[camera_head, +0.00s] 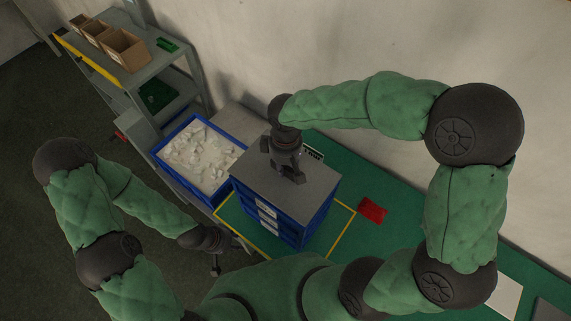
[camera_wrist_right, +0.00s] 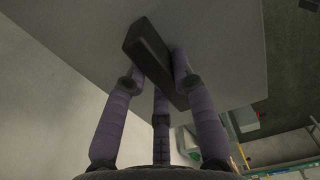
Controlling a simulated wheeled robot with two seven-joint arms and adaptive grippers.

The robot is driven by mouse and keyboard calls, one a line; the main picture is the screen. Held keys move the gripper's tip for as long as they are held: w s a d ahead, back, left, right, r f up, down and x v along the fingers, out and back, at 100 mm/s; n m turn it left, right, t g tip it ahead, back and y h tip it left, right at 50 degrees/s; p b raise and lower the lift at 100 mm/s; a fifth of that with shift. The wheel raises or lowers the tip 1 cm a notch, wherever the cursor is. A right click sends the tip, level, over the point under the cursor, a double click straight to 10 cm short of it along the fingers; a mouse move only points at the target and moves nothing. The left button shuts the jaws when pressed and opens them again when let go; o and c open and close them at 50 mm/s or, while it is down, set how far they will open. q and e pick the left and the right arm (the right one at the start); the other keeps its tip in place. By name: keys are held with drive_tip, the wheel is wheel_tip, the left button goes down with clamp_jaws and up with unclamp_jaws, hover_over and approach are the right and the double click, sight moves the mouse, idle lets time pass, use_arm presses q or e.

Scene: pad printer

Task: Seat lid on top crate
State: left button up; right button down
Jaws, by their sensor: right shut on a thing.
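The lid (camera_head: 262,190) is a flat grey plate lying over the top crate (camera_head: 318,205) of a blue stack with white labels. It looks level and roughly in line with the crate walls; I cannot tell whether a small gap is left under it. My right gripper (camera_head: 286,170) comes down from above onto the middle of the lid. In the right wrist view its fingers (camera_wrist_right: 158,75) close around the black bar handle (camera_wrist_right: 152,50) of the grey lid (camera_wrist_right: 220,45). My left gripper (camera_head: 217,262) hangs low, left of the stack, away from it; its fingers are too small to read.
A blue crate (camera_head: 213,197) of white pieces stands left of the stack. A yellow outline (camera_head: 343,232) on the green surface (camera_head: 395,190) surrounds the stack. A red object (camera_head: 372,210) lies to the right. A grey shelf (camera_head: 150,55) with cardboard boxes (camera_head: 122,47) stands at the upper left.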

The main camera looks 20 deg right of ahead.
drive_tip(key=shift+f+b, duration=1)
drive_tip(key=shift+f, duration=0.3)
idle(0.4)
drive_tip(key=c, duration=0.9)
unclamp_jaws()
drive_tip(key=shift+c, duration=0.2)
drive_tip(key=shift+r, duration=0.2)
drive_tip(key=shift+r+p, duration=2.85)
drive_tip(key=shift+r, duration=0.75)
drive_tip(key=shift+r+p, duration=1.5)
drive_tip(key=shift+r, duration=0.55)
drive_tip(key=shift+f, duration=0.1)
